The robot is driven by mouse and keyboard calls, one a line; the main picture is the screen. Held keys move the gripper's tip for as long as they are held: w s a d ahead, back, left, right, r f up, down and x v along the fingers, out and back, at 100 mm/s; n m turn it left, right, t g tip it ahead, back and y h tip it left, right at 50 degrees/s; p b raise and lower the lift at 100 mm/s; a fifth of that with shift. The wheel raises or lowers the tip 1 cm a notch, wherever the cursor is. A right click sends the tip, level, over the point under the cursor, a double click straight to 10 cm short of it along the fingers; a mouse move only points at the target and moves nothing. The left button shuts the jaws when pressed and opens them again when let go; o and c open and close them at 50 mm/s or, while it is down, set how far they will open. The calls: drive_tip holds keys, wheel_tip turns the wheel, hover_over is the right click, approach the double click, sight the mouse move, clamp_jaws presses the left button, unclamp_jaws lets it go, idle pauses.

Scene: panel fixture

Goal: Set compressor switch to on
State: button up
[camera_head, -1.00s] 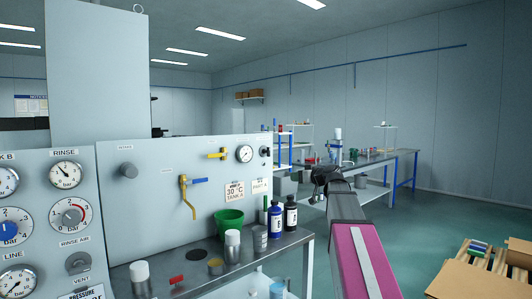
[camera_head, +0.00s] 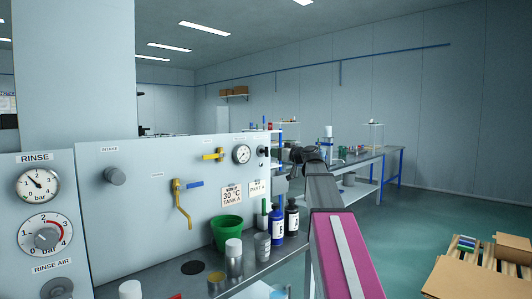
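No switch with a readable compressor label shows. A small black knob (camera_head: 264,151) sits at the right edge of the upright grey panel (camera_head: 140,215), beside a round gauge (camera_head: 242,154); its label is too small to read. A larger grey knob (camera_head: 115,176) is at the panel's upper left. My arm reaches forward from the bottom right, and my gripper (camera_head: 292,155) is a dark shape at its far end, appearing just right of the black knob. I cannot tell whether it touches the panel, or whether its fingers are open or shut.
A cardboard box (camera_head: 480,277) is at lower right.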

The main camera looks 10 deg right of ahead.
sight(268, 151)
drive_tip(key=x, duration=0.7)
drive_tip(key=shift+c, duration=0.3)
drive_tip(key=shift+s, duration=0.1)
clamp_jaws()
